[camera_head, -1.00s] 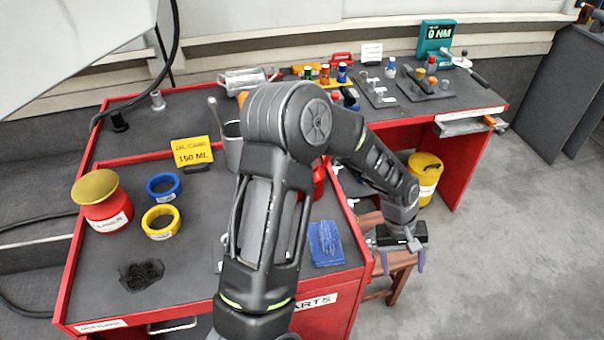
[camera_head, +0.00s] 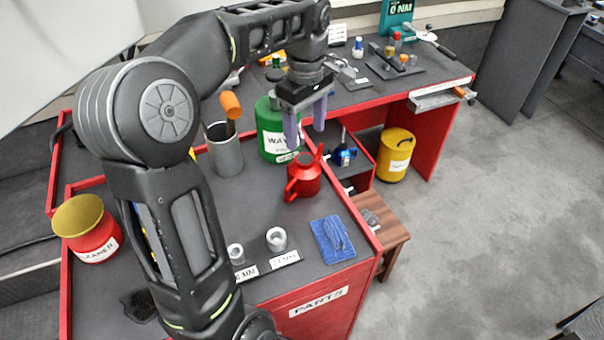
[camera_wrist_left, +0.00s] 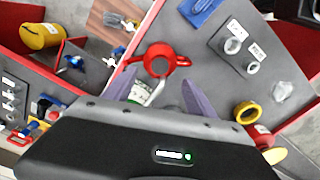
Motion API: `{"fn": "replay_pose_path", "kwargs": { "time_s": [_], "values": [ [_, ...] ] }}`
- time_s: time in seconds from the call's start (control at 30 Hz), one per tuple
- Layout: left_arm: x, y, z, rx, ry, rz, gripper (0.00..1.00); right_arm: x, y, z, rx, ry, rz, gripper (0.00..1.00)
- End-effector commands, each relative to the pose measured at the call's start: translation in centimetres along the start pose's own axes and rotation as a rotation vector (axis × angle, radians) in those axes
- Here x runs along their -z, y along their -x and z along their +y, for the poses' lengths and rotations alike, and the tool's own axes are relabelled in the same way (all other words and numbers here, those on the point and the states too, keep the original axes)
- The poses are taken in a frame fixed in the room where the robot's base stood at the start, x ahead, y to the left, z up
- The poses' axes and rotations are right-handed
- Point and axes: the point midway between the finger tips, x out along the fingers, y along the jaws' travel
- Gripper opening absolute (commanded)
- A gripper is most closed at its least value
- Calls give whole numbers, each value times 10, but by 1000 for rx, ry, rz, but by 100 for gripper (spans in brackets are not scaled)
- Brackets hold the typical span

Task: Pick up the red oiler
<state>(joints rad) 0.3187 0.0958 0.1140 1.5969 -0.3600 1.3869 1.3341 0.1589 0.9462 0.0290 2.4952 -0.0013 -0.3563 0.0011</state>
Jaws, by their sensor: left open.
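The red oiler (camera_head: 303,180) stands upright on the dark top of the red workbench, with its spout up to the right. My left gripper (camera_head: 307,138) is open and empty, fingers pointing down, above and just behind the oiler in the head view. In the left wrist view the oiler (camera_wrist_left: 163,53) lies just beyond the gap between the purple fingers (camera_wrist_left: 158,82). No contact with it shows. My right gripper is not in view.
A green canister (camera_head: 272,135) stands close behind the oiler, beside a grey cup (camera_head: 225,155) holding an orange-handled tool. A blue cloth (camera_head: 332,240) and metal sockets (camera_head: 276,240) lie in front.

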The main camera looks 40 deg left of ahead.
Motion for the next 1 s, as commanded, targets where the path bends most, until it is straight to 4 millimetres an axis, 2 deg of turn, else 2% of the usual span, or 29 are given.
{"fn": "replay_pose_path", "kwargs": {
  "time_s": [0.2,0.57,0.83,1.0],
  "values": [
    [0,-21,0,1,-1,0,65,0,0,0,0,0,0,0],
    [0,-26,0,1,-2,-1,65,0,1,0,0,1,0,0],
    [2,-62,-1,4,-2,-2,65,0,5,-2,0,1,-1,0],
    [2,-74,-1,1,-1,-1,65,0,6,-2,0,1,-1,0]
  ]
}}
